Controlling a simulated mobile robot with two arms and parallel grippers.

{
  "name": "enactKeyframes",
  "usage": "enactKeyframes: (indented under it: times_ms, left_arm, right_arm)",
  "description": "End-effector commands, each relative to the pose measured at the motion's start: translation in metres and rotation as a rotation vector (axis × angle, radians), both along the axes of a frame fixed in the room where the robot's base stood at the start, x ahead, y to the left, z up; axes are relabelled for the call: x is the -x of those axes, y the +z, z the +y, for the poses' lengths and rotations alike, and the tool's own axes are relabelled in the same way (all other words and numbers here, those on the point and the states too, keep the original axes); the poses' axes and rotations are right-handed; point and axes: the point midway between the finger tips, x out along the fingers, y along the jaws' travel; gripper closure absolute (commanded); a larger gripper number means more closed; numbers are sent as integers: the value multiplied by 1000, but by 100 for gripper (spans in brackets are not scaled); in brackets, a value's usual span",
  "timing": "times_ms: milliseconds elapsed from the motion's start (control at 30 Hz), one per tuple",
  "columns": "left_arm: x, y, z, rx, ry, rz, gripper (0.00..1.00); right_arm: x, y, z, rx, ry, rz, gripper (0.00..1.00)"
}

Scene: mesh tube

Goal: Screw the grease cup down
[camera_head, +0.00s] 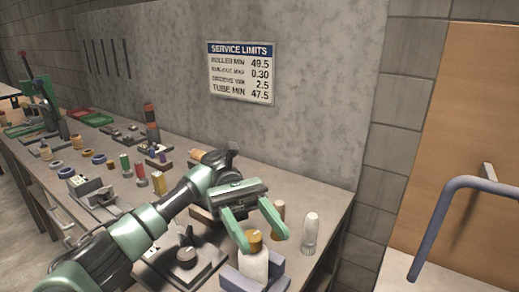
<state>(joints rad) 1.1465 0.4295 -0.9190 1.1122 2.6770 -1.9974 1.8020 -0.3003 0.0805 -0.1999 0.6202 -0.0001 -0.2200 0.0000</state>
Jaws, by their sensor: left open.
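A brass-coloured cap (254,237), which looks like the grease cup, sits upright on top of a cream cylindrical body (254,266). The body stands in a blue-grey holder (278,269) near the front right of the bench. My left gripper (263,243) comes in from the left, with its two green fingers pointing down and spread apart. One fingertip is left of the cap and the other is right of it. I cannot tell whether either finger touches it. The cap's threads and any gap below it cannot be made out. My right gripper is out of view.
Several small coloured parts cover the bench's left. A bent blue-grey rail (433,225) is at right.

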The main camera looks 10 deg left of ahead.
Motion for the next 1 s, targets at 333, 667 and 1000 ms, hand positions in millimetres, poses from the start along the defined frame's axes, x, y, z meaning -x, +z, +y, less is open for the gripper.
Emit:
enactKeyframes:
  times_ms: [333, 667, 1000]
  left_arm:
    - [0, 90, 0, 3, -2, -5, 48]
    - [0, 152, 0, 2, -2, -1, 48]
    - [0, 165, 0, 1, -2, 1, 48]
  right_arm:
    - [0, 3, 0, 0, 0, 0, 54]
    - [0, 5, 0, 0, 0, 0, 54]
    - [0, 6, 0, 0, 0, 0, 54]
